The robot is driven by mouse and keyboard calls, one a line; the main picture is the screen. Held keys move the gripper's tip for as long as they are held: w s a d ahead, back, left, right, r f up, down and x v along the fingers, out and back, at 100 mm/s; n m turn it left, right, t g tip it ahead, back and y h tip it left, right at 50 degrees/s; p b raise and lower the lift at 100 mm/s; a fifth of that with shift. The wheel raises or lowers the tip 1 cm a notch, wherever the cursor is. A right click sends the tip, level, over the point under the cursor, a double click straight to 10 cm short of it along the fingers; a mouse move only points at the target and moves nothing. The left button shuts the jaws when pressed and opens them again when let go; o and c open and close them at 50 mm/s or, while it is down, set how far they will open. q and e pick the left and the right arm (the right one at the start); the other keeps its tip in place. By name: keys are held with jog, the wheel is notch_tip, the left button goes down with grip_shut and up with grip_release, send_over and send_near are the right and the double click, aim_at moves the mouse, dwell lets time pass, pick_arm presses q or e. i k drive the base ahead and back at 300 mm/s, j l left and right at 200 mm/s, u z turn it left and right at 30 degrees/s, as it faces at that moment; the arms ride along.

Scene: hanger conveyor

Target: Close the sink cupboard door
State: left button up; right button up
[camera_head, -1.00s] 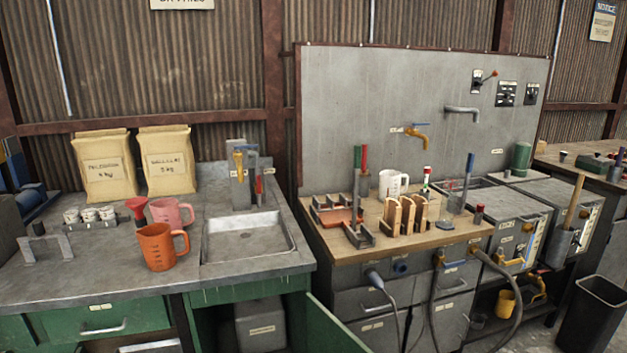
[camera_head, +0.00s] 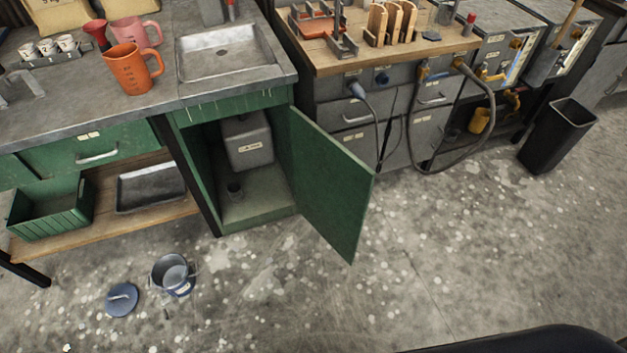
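The sink cupboard door (camera_head: 330,186) is a green panel. It stands wide open, hinged at the right side of the cupboard and swung out over the floor. The green sink cupboard (camera_head: 262,211) is under the steel sink (camera_head: 223,54). Neither of my grippers shows in the view.
A blue-grey bucket (camera_head: 173,275) and a round blue lid (camera_head: 122,299) are on the floor at the lower left. A black bin (camera_head: 558,136) stands at the right. A hose (camera_head: 493,112) hangs from the wooden-topped bench. The floor before the door is clear.

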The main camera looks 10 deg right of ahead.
aim_at(334, 187)
jog(key=i+l+u, duration=0.1)
jog(key=l+u, duration=0.2)
jog(key=u, duration=0.2)
jog(key=i+l+u, duration=0.1)
jog(key=l+u, duration=0.2)
jog(key=u, duration=0.2)
jog(key=l+u, duration=0.35)
jog(key=u, duration=0.15)
jog(key=l, duration=0.45)
jog(key=k+l+u, duration=0.15)
jog(key=l, duration=0.8)
jog(key=k+l+u, duration=0.15)
jog(key=l, duration=0.75)
jog(key=k+l+u, duration=0.15)
jog(key=l, duration=0.3)
